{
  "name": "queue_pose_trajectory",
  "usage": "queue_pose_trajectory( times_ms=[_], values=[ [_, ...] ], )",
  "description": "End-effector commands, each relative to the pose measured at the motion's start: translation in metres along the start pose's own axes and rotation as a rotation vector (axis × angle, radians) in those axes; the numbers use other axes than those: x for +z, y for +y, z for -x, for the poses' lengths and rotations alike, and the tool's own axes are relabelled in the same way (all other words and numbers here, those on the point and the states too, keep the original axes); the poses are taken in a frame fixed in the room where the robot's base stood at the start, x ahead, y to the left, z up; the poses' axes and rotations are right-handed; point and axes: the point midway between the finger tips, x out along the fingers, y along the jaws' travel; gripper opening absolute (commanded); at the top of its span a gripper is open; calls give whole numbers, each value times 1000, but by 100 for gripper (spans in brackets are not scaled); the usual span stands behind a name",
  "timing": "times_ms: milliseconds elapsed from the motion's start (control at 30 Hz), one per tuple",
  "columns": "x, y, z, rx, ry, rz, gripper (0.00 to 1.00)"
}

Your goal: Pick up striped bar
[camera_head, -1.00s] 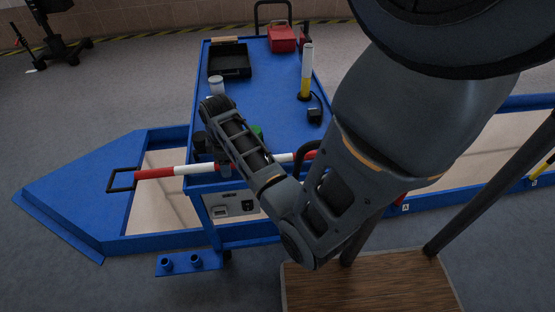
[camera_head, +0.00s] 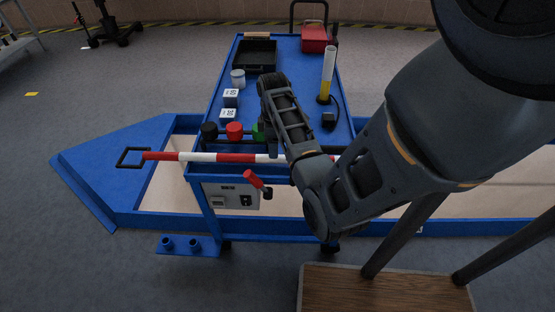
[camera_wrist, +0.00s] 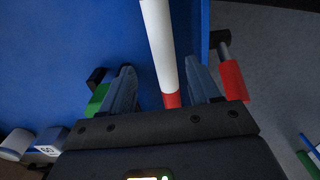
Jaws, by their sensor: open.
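The striped bar (camera_head: 200,157), with red and white bands, lies level across the front end of the blue cart. My arm hides part of its right half. In the wrist view a white stretch of the bar (camera_wrist: 162,45) and a short red band run between the fingers of my gripper (camera_wrist: 160,70). The gripper is open, with a finger on either side of the bar and gaps showing. I cannot tell how far above the bar the fingertips are.
Red (camera_head: 235,130) and green (camera_head: 258,131) knobs stand near the bar on the cart (camera_head: 215,95). A red-ended lever (camera_head: 254,180) juts from the front panel; a red handle (camera_wrist: 232,78) lies right of the fingers. Numbered blocks (camera_head: 230,97) and a white jar (camera_head: 238,79) stand behind.

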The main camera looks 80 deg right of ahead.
Motion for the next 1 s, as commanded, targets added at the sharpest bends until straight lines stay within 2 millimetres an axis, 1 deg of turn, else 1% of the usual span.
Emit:
queue_pose_trajectory(
  times_ms=[200,300,433,633,667,1000],
  values=[
    [6,-6,-30,-2,-1,-1,62],
    [5,-6,-42,-1,0,0,62],
    [4,-6,-49,0,0,1,62],
    [4,-5,-50,1,1,1,62],
    [4,-5,-50,1,1,1,60],
    [4,-6,-49,1,0,1,27]
  ],
)
